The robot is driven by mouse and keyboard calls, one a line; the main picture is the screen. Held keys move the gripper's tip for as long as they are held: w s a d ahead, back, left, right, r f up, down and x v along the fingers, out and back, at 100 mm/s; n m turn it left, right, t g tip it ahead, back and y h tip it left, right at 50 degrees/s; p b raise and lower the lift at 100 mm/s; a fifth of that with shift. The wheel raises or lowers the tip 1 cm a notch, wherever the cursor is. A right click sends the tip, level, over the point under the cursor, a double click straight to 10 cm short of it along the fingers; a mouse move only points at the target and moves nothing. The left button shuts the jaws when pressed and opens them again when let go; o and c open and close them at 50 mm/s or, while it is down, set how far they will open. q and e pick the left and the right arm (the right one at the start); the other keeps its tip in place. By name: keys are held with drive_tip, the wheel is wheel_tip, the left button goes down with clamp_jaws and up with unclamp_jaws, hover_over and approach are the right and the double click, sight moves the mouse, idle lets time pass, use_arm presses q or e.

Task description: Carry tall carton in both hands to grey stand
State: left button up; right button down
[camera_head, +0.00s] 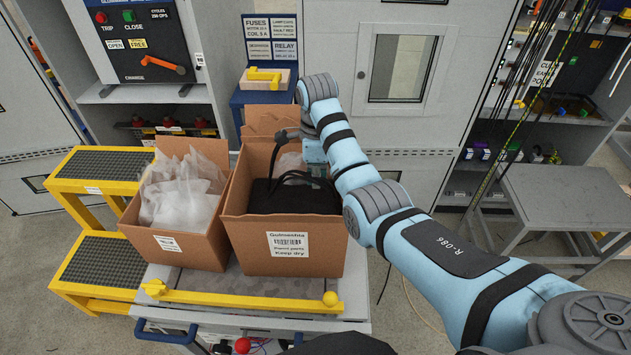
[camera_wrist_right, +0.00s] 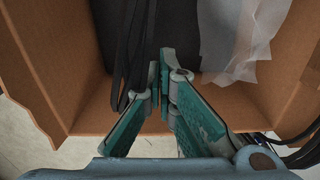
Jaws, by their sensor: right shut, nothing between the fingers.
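A brown open carton (camera_head: 310,260) with a white "Keep dry" label stands upright on the cart; it looks the taller of two. A black bag with straps (camera_head: 290,197) and clear wrap lie inside it. My right gripper (camera_head: 308,150) is over the carton's open top, partly hidden by its own arm. In the right wrist view the shut fingers (camera_wrist_right: 165,82) point into the carton (camera_wrist_right: 85,105), between black straps and white wrap, holding nothing. My left gripper is not in view. A grey stand (camera_head: 565,195) is at the right.
A second open carton (camera_head: 185,245) with clear wrap is close beside the first on the left. A yellow bar (camera_head: 245,300) crosses the cart's front edge (camera_head: 250,322). Yellow steps (camera_head: 95,210) stand left. Hanging cables (camera_head: 510,120) pass by the grey stand. Cabinets close off the back.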

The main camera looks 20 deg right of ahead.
drive_tip(key=s+d+f+p, duration=0.1)
drive_tip(key=d+f+p, duration=0.1)
drive_tip(key=f, duration=0.5)
drive_tip(key=shift+s+d+f, duration=0.25)
drive_tip(key=shift+s+d, duration=0.15)
drive_tip(key=shift+d, duration=0.4)
drive_tip(key=shift+w, duration=0.1)
